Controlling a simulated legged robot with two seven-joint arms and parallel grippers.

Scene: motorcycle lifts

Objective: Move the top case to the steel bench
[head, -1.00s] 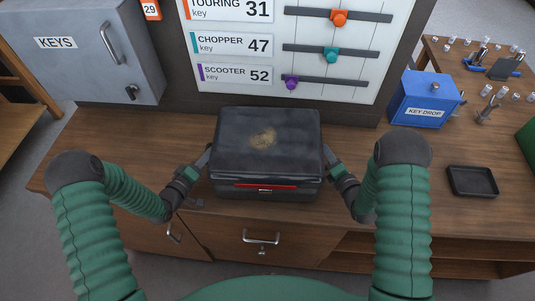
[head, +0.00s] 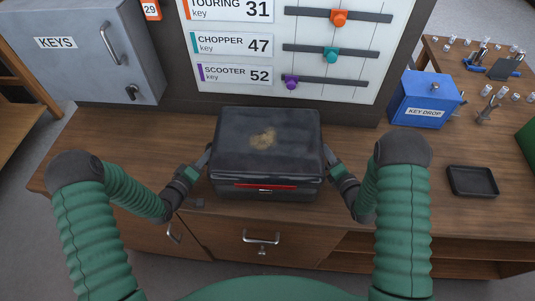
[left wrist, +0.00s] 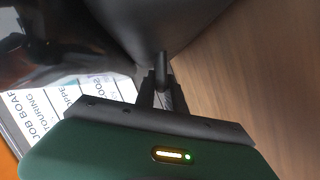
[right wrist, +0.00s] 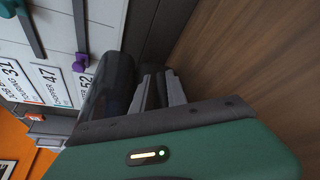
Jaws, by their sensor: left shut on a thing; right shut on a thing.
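The top case (head: 265,148) is a black box with a tan worn patch on its lid and a red strip on its front. It sits at the wooden counter, between my two grippers; whether it touches the wood I cannot tell. My left gripper (head: 205,160) is shut on its left side, and my right gripper (head: 329,158) is shut on its right side. In the left wrist view the left fingers (left wrist: 162,85) close on a dark part of the case. In the right wrist view the right fingers (right wrist: 155,90) are beside its dark side. No steel bench is identifiable.
The wooden counter (head: 420,205) carries a black tray (head: 472,181) and a blue key drop box (head: 424,99) at right. A grey keys cabinet (head: 80,55) stands at back left. A job board (head: 290,45) with sliders rises behind the case.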

